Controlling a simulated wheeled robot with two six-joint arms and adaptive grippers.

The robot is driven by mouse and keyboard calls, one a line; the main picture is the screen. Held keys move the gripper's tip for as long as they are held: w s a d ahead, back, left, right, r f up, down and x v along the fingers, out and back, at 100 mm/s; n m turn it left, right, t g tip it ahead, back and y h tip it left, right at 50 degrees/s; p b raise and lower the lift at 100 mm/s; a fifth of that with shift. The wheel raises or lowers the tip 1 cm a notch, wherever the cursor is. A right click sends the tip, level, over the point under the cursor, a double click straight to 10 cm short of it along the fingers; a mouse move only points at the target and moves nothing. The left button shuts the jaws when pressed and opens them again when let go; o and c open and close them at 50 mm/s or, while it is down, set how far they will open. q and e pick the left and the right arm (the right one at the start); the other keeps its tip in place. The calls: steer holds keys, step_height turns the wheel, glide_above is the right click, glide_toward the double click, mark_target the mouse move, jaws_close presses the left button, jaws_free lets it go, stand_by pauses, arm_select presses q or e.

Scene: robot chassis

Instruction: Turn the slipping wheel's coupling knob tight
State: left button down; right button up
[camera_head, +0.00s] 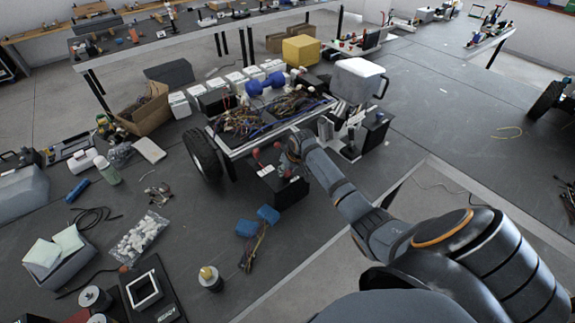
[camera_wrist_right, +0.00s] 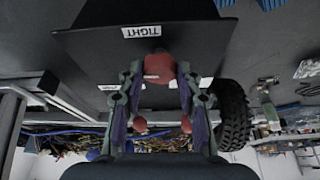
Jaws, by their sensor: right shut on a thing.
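A black box (camera_head: 290,190) with red knobs stands at the front of the wheeled chassis (camera_head: 235,150). In the right wrist view its dark panel (camera_wrist_right: 90,50) carries a white label (camera_wrist_right: 141,31) reading TIGHT. A red knob (camera_wrist_right: 159,67) sits just below that label, between the fingertips of my right gripper (camera_wrist_right: 159,76), which is shut on it. Two more red knobs (camera_wrist_right: 140,125) (camera_wrist_right: 186,124) show farther down between the fingers. In the head view my right gripper (camera_head: 289,160) reaches the box from the right and hides part of it. My left gripper is out of view.
A black wheel (camera_head: 202,155) is on the chassis's left; a treaded tyre also shows in the right wrist view (camera_wrist_right: 232,115). Wire bundles (camera_head: 270,112) fill the chassis top.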

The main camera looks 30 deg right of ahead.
steer(key=m+h, duration=0.1)
steer(key=m, duration=0.1)
steer(key=m+h, duration=0.1)
steer(key=m, duration=0.2)
steer(key=shift+w+a+r+m, duration=0.1)
steer(key=shift+a+m, duration=0.1)
steer(key=shift+m, duration=0.1)
steer(key=m, duration=0.2)
steer(key=m+g+h, duration=0.1)
steer(key=m, duration=0.1)
steer(key=shift+m+g+h, duration=0.3)
steer(key=shift+m, duration=0.1)
steer(key=shift+w+m, duration=0.1)
steer(key=shift+m, duration=0.2)
steer(key=o, duration=1.2)
steer(key=shift+c, duration=0.2)
steer(key=shift+a, duration=0.1)
steer(key=shift+r, duration=0.15)
steer(key=v, duration=1.1)
steer(key=shift+a+r, duration=0.15)
steer(key=shift+r, duration=0.15)
